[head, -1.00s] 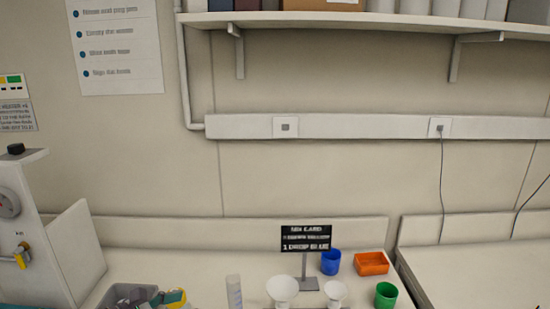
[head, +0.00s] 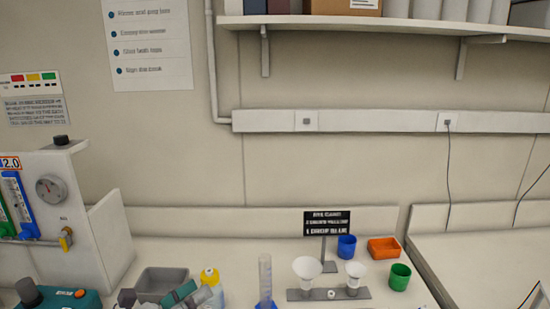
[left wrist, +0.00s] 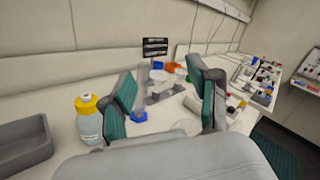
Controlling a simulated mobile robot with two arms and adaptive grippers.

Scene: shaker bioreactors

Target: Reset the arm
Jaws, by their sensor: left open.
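My left gripper (head: 178,296) shows at the bottom of the head view, in front of a grey bin and a yellow-capped bottle. In the left wrist view its two grey-and-green fingers (left wrist: 165,88) are spread apart with nothing held between them. A clear measuring cylinder with a blue base (head: 265,282) stands on the bench to its right; in the left wrist view its blue base (left wrist: 138,116) shows beyond the fingers. My right gripper is not in view.
The yellow-capped bottle (left wrist: 88,118) and grey bin (left wrist: 22,145) stand left of the gripper. White funnels (head: 307,270), a black sign (head: 326,223), a blue cup (head: 346,247), an orange tray (head: 384,248) and a green cup (head: 400,277) stand to the right. A wall shelf (head: 400,24) hangs above.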

